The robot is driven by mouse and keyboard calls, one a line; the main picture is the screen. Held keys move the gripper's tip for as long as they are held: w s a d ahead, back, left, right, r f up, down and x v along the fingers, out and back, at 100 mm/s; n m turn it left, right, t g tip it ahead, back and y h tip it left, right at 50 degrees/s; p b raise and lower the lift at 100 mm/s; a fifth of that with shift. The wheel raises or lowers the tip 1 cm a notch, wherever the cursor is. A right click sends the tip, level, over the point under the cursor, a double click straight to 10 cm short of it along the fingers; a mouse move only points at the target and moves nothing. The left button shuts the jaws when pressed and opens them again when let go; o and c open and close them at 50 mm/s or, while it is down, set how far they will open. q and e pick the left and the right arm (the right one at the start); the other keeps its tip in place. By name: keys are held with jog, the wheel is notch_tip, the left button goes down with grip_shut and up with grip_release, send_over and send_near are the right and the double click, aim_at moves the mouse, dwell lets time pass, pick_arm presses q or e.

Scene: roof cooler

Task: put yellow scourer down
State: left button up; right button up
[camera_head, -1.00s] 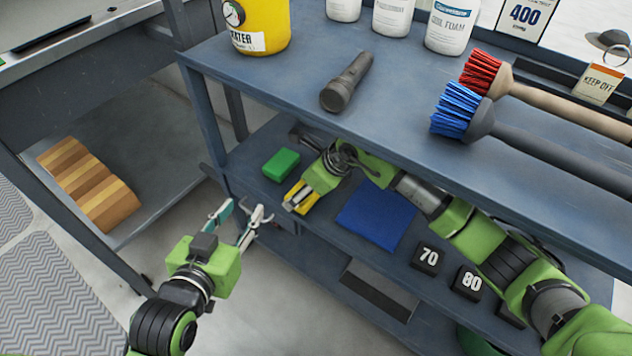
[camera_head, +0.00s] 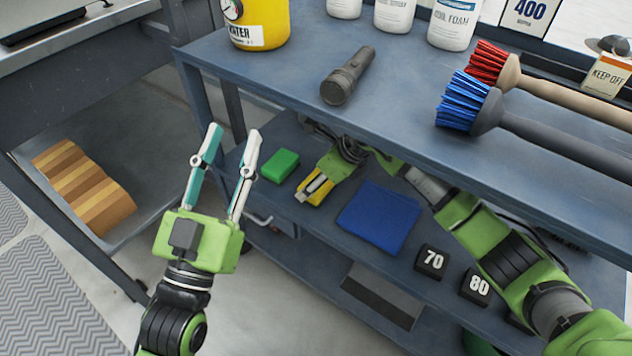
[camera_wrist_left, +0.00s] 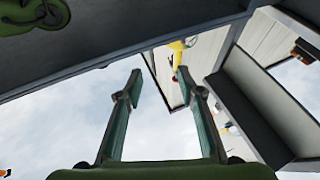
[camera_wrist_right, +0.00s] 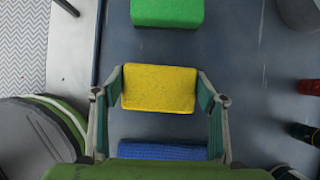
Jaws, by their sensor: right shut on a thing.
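The yellow scourer (camera_wrist_right: 159,88) is between the two fingers of my right gripper (camera_wrist_right: 160,98), which is shut on it. In the head view the right gripper (camera_head: 313,188) holds the scourer (camera_head: 316,197) at the lower shelf, between the green scourer (camera_head: 280,165) and the blue cloth-like pad (camera_head: 379,217). I cannot tell whether the scourer touches the shelf. My left gripper (camera_head: 229,136) is open and empty, raised in front of the shelf unit's left end; it also shows open in the left wrist view (camera_wrist_left: 160,80).
The upper shelf (camera_head: 410,120) overhangs my right arm and carries a flashlight (camera_head: 347,76), bottles and brushes (camera_head: 463,103). Black number blocks (camera_head: 431,262) stand right of the blue pad on the lower shelf (camera_head: 330,223). A striped wooden block (camera_head: 83,187) lies at left.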

pick_arm(q)
jog(key=shift+r, duration=0.15)
pick_arm(e)
jog(key=o, duration=1)
jog(key=shift+o, duration=0.3)
